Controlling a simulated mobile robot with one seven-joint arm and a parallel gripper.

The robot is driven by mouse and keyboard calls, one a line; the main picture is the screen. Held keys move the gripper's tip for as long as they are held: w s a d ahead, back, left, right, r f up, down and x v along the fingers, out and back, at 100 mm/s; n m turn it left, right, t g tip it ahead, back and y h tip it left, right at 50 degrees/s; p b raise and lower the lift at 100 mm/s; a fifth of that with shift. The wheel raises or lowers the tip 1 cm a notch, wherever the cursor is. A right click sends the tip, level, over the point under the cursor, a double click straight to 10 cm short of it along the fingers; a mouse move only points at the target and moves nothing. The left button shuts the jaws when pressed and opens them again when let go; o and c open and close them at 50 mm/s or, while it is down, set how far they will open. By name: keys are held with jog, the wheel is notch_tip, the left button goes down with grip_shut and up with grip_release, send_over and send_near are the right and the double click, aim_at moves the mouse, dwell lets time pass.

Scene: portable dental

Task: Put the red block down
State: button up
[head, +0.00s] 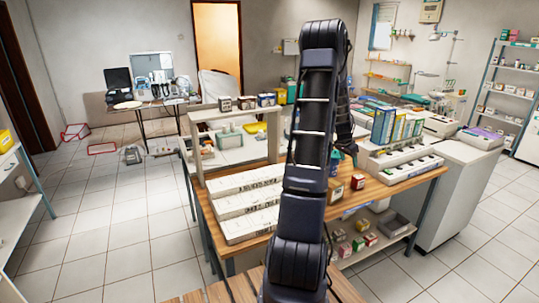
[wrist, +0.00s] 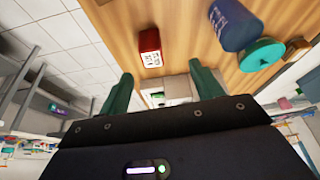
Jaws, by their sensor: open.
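The red block (wrist: 150,47) with a white printed label rests on the wooden tabletop (wrist: 185,22) in the wrist view, close to the table's edge. My gripper (wrist: 161,85) is open, its two green fingers spread apart with nothing held between them. The block lies just beyond the fingertips, apart from both, nearer the left finger.
A blue cup (wrist: 233,25) and a green round object (wrist: 262,54) stand right of the block. In the head view, white labelled trays (head: 240,205) lie left of my arm, and a row of upright books or binders (head: 395,128) stands to the right. Bare tabletop lies around the block.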

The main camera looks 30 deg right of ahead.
jog(key=a+r+n+t+y, duration=0.1)
jog(key=a+r+n, duration=0.2)
jog(key=a+r, duration=0.6)
jog(key=a+r+n+t, duration=0.15)
jog(key=a+r, duration=0.25)
jog(key=a, duration=0.8)
jog(key=a+r+n+y, duration=0.1)
jog(key=a+r+n, duration=0.2)
jog(key=a+r, duration=0.6)
jog(key=s+a+r+n+t+y, duration=0.1)
jog(key=s+a+n, duration=0.4)
jog(key=s+a, duration=0.4)
jog(key=s+a+r+n+y, duration=0.1)
jog(key=s+a+n, duration=0.3)
jog(key=s+a, duration=0.6)
jog(key=a, duration=0.7)
jog(key=shift+s+r+n+t, duration=0.15)
jog(key=shift+n+t, duration=0.2)
